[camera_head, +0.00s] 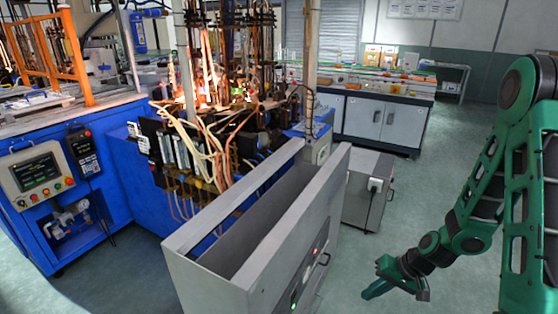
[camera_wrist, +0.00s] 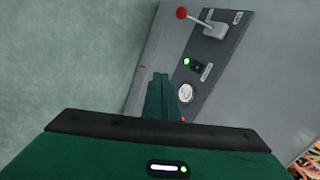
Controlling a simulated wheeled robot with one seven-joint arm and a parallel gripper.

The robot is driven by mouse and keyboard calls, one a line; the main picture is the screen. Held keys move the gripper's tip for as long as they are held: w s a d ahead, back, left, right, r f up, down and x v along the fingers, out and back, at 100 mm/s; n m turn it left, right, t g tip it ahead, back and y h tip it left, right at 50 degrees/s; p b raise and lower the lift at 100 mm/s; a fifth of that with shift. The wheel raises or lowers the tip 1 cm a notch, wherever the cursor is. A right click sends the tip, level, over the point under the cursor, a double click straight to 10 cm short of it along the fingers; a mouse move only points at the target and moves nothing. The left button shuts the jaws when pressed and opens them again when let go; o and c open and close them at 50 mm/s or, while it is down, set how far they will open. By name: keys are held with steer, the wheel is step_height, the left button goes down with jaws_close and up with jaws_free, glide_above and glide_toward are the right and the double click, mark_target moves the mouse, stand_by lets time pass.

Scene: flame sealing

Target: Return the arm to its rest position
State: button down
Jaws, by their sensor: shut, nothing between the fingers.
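My arm (camera_head: 486,200) is green and black and hangs down at the right of the head view, bent at its joints. My gripper (camera_head: 368,294) is at its lower end, in the air over the floor, right of the grey control box (camera_head: 208,264). In the wrist view my gripper (camera_wrist: 160,78) shows its two green fingers together, shut and empty. Behind them is a grey panel (camera_wrist: 215,65) with a red-knobbed lever (camera_wrist: 182,14), a green light (camera_wrist: 187,62) and a round white dial (camera_wrist: 186,93). I cannot tell the gap to the panel.
A blue machine (camera_head: 125,185) with flames and hoses fills the left and middle. A grey cabinet (camera_head: 368,190) stands behind the control box. A workbench (camera_head: 385,120) is at the back. Green floor (camera_head: 430,175) is clear between the cabinet and my arm.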

steer(key=s+d+r+g+h, duration=0.1)
steer(key=s+d+r+h, duration=0.1)
steer(key=s+d+r, duration=0.45)
steer(key=s+d+r+h, duration=0.2)
steer(key=s+d+r, duration=0.15)
steer(key=r, duration=0.65)
steer(key=s+d+r+m+g+h, duration=0.1)
steer(key=s+d+r+m, duration=0.2)
steer(key=s+r, duration=0.8)
steer(key=s, duration=0.3)
steer(key=shift+d+r, duration=0.2)
steer(key=shift+d, duration=0.1)
steer(key=shift+w+f, duration=0.25)
steer(key=shift+w, duration=0.35)
